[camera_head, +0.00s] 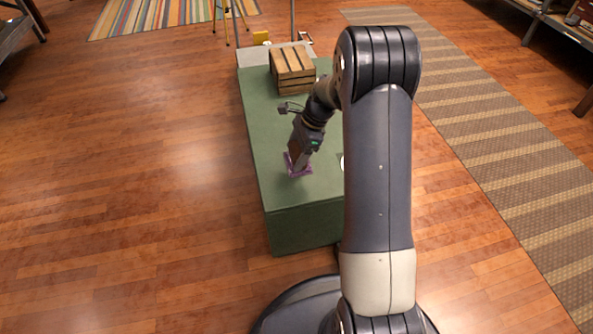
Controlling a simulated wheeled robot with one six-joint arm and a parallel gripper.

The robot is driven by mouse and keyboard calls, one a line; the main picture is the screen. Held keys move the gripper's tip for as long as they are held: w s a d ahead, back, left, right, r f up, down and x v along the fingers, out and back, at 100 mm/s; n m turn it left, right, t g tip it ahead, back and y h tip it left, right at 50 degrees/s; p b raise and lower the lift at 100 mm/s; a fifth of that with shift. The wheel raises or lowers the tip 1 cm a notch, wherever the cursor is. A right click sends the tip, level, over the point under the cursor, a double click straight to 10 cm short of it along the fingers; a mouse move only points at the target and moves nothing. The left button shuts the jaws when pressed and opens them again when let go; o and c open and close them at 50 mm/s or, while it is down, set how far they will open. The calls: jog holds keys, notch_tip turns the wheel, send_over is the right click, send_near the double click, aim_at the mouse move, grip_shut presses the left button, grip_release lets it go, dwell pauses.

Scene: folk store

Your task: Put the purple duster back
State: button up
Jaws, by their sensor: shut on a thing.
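The purple duster (307,171) is at the near part of a long green-topped table (262,125). My gripper (298,163) points down and is shut on the duster. The gripper hides much of the duster, and only purple edges show around the jaws. I cannot tell whether the duster touches the table top or is held just above it.
A wooden slatted crate (293,68) stands toward the far end of the table. A white round thing (342,162) is partly hidden behind my arm. The table's left side is clear.

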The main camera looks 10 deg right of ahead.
notch_tip(320, 180, down, 6)
jog(key=shift+r+b, duration=0.1)
jog(key=shift+b, duration=0.95)
jog(key=o, duration=0.9)
jog(key=shift+f, duration=0.2)
jog(key=p+v, duration=0.5)
jog(key=v, duration=0.7)
jog(key=shift+r, duration=0.2)
jog(key=shift+a+f, duration=0.1)
